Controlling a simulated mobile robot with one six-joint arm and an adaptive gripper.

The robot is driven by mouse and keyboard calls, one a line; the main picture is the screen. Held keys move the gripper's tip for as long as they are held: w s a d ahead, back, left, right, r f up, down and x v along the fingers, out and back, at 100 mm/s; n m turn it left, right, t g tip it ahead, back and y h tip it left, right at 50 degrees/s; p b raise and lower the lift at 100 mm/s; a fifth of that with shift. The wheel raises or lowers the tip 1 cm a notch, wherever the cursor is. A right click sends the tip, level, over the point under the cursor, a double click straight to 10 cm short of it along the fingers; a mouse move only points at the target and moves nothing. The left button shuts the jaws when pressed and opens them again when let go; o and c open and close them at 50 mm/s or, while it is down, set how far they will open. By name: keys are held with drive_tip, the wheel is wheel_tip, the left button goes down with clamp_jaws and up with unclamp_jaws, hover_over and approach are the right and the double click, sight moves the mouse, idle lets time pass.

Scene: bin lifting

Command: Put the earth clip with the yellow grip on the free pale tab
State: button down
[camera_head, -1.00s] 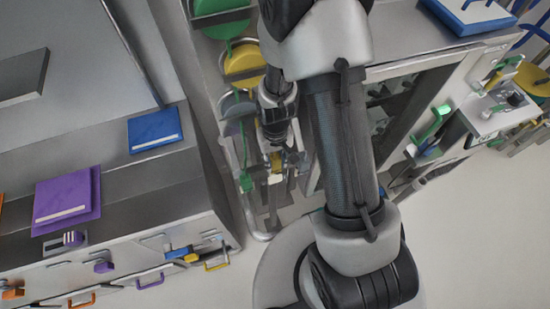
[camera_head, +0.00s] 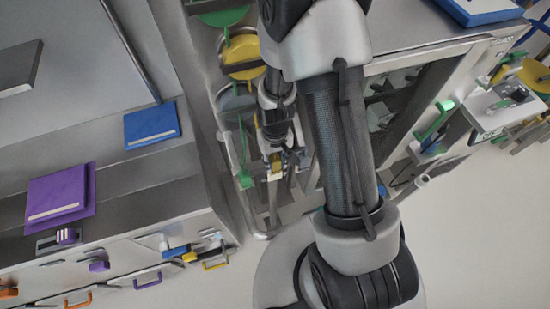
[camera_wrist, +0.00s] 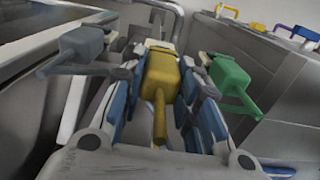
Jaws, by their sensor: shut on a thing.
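My gripper (camera_wrist: 162,100) is shut on the earth clip with the yellow grip (camera_wrist: 160,78), which sits between its blue-sided fingers in the wrist view. In the head view my gripper (camera_head: 275,162) points down into the narrow space between the left bench and the right cabinet, with a bit of yellow at its end. A grey-handled clip (camera_wrist: 83,46) is left of the yellow grip and a green-handled clip (camera_wrist: 231,74) is right of it, both apart from it. I cannot make out the free pale tab for certain. The yellow clip's jaws are hidden.
The left bench front (camera_head: 205,195) and the cabinet (camera_head: 400,110) stand close on both sides. A green grip (camera_head: 244,172) hangs beside my gripper in the head view. Coloured handles, including an orange one (camera_head: 78,299), line the bench front. Open floor (camera_head: 470,240) lies at the lower right.

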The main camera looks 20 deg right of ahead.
idle(0.3)
drive_tip(key=shift+f+b, duration=0.95)
drive_tip(key=shift+f, duration=0.15)
drive_tip(key=shift+f+b, duration=0.95)
drive_tip(key=shift+f, duration=0.1)
idle(0.5)
drive_tip(key=c, duration=1.1)
unclamp_jaws()
wheel_tip(320, 180, up, 12)
drive_tip(key=shift+r, duration=0.1)
